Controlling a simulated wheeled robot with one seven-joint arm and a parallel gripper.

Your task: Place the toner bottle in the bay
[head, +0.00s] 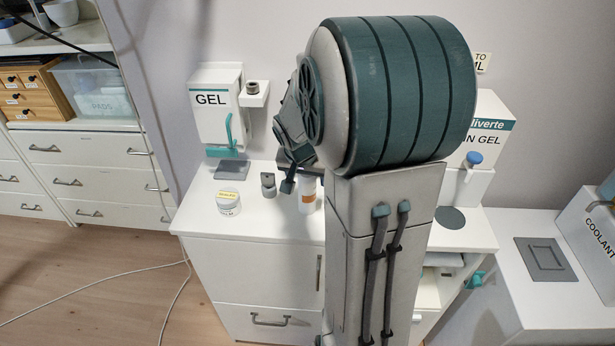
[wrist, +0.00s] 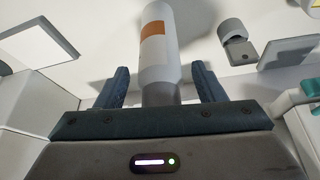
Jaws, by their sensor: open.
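The toner bottle seems to be the white bottle with an orange label (head: 307,194) on the white counter, just left of my arm. In the wrist view the bottle (wrist: 161,62) lies between my two dark fingers, its narrower grey part towards the palm. My gripper (wrist: 161,75) is open, with visible gaps on both sides of the bottle. In the head view my gripper (head: 293,184) is at the bottle, partly hidden by my arm. I cannot tell which place is the bay; a grey pad with a square outline (head: 545,258) lies on the right-hand counter.
A GEL dispenser (head: 215,105) and small wall holder (head: 255,94) are behind. A blue-topped dispenser (head: 473,160) and COOLANT box (head: 596,225) stand right.

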